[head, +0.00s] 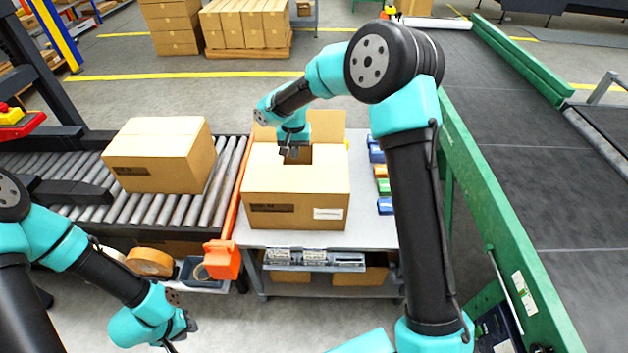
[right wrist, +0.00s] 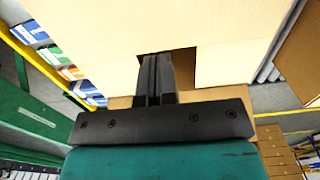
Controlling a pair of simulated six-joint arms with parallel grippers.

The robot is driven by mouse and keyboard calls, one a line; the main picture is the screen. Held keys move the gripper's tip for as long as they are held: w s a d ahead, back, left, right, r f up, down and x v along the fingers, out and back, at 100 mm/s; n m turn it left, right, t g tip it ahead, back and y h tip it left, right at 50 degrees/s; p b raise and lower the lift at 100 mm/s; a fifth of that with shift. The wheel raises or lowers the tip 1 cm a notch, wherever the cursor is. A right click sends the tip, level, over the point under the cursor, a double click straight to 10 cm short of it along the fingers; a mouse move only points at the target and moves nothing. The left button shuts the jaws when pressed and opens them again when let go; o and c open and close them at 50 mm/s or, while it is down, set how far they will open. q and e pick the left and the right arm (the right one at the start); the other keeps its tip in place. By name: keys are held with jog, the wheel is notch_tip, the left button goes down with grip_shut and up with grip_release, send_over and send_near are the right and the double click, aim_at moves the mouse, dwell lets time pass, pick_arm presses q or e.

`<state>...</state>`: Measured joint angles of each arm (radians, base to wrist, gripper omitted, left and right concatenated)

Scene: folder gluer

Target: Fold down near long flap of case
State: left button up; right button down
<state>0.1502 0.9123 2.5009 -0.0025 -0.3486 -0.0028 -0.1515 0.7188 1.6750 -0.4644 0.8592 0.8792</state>
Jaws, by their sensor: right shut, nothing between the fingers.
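The open case (head: 297,210) is a tan carton on the grey packing table, with a white label on its front. Its near long flap (head: 297,178) appears to lie flat over the near part of the top. Behind it, a brown gap shows between the flat short flaps. The far long flap (head: 327,126) stands up at the back. My right gripper (head: 293,152) is shut and empty over the gap; in the right wrist view its fingers (right wrist: 154,75) point over the pale top; contact is unclear. My left gripper (head: 185,328) is low at the left front, its fingers hardly visible.
A closed carton (head: 160,155) sits on the roller conveyor (head: 228,165) at left. An orange tape dispenser (head: 222,260) hangs at the table's front left. Small coloured packs (head: 382,180) line the table's right side, beside a green-framed belt (head: 480,170).

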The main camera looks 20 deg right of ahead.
jog(key=shift+r, duration=1.55)
dwell(0.4)
